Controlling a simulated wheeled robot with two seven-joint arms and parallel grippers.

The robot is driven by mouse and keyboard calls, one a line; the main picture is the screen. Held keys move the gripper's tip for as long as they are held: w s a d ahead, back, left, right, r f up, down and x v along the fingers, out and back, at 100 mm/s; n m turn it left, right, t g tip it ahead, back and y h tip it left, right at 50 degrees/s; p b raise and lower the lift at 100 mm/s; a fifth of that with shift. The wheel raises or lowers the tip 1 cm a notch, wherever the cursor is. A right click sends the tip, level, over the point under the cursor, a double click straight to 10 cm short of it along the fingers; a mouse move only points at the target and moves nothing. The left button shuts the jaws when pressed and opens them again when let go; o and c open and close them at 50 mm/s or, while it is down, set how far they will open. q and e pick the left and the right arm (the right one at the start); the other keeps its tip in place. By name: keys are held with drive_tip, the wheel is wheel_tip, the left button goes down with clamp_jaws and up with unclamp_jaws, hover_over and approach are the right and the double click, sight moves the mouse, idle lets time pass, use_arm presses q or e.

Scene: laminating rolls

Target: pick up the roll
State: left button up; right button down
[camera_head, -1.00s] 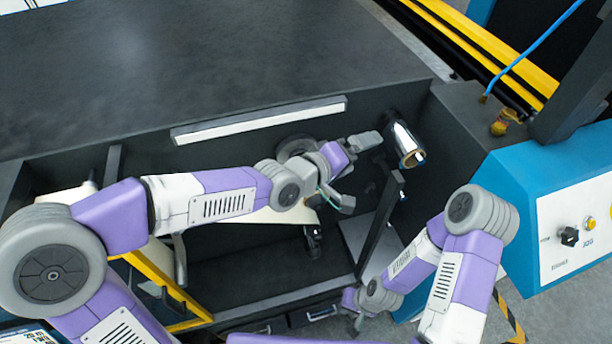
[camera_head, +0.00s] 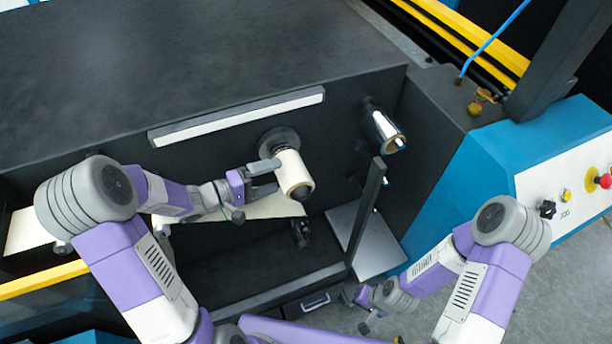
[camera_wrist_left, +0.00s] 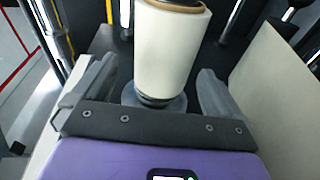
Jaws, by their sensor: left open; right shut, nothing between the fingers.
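A cream-white roll (camera_head: 293,174) with a brown core sticks out from a round dark hub on the machine's front panel. My left gripper (camera_head: 267,178) is open at the roll's left side. In the left wrist view the roll (camera_wrist_left: 172,48) stands between the two spread fingers of the left gripper (camera_wrist_left: 153,85), with gaps visible on both sides. A shiny silver roll (camera_head: 384,129) sits on another spindle to the right. My right gripper (camera_head: 358,303) is shut and empty, low in front of the machine, away from both rolls.
A dark upright bar (camera_head: 366,208) stands right of the cream roll. A grey plate (camera_head: 352,240) lies below. A cream sheet (camera_head: 265,208) runs under my left gripper. The blue control housing (camera_head: 450,180) bounds the right side.

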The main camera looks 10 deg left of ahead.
sight(297, 176)
use_arm(q)
drive_tip(key=shift+m+g+h, duration=0.3)
drive_tip(key=shift+g+h, duration=0.1)
drive_tip(key=shift+g, duration=0.4)
drive_tip(key=x, duration=0.5)
drive_tip(key=s+x, duration=0.1)
drive_tip(key=x, duration=0.1)
drive_tip(key=shift+w+d+f, duration=0.2)
drive_tip(key=shift+d+f, duration=0.15)
drive_tip(key=shift+d, duration=0.25)
drive_tip(key=c, duration=1.1)
drive_tip(key=shift+o, duration=0.2)
use_arm(e)
drive_tip(key=shift+s+d+f, duration=0.1)
drive_tip(key=shift+f, duration=0.1)
use_arm(q)
drive_tip(key=shift+r, duration=0.1)
use_arm(e)
drive_tip(key=shift+r, duration=0.15)
